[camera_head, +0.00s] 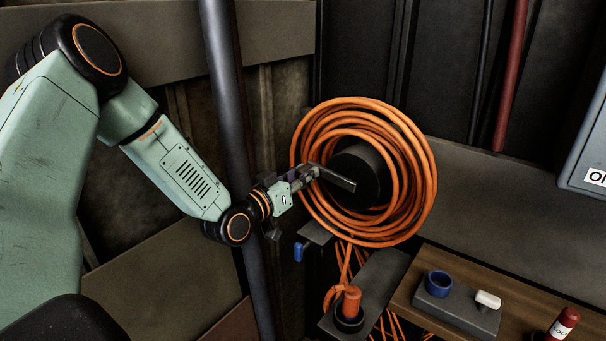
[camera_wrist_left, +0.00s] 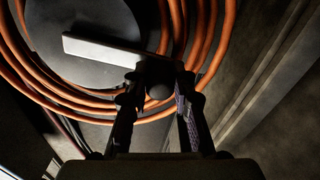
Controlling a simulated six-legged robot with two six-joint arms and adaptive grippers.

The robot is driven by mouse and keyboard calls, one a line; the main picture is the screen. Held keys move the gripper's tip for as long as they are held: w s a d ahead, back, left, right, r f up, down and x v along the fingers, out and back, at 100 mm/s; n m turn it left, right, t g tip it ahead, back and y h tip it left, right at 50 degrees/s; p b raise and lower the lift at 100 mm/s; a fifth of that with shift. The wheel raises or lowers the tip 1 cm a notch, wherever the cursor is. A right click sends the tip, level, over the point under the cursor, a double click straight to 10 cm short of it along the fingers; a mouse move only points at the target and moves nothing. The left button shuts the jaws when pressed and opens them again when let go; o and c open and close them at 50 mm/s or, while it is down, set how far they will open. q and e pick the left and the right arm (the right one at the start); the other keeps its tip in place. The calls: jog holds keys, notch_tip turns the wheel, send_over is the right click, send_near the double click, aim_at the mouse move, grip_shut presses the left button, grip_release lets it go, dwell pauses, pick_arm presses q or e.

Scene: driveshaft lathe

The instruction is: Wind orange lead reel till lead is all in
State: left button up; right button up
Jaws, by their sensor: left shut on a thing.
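The orange lead (camera_head: 412,180) is wound in several loops around a black reel drum (camera_head: 362,172) on the wall. A grey crank bar (camera_head: 337,180) lies across the front of the drum. My left gripper (camera_head: 312,172) is at the bar's left end, shut on the crank's handle. In the left wrist view, the gripper's fingers (camera_wrist_left: 157,92) close around a dark knob below the grey bar (camera_wrist_left: 105,50); the lead (camera_wrist_left: 205,45) curves behind. More orange lead hangs below the reel to an orange plug (camera_head: 351,300) in a dark holder. My right gripper is out of view.
A wooden shelf (camera_head: 480,288) at lower right carries a grey block with a blue ring (camera_head: 439,283) and a white piece (camera_head: 488,299). A red bottle (camera_head: 563,323) stands near its right end. A dark vertical pipe (camera_head: 236,140) runs behind my left arm. A grey box (camera_head: 588,150) hangs at far right.

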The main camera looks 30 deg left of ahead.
pick_arm(q)
jog(key=shift+d, duration=0.1)
jog(key=c, duration=0.3)
grip_shut()
jog(key=shift+w+r+m, duration=0.1)
jog(key=shift+r+m, duration=0.1)
jog(key=shift+m, duration=0.1)
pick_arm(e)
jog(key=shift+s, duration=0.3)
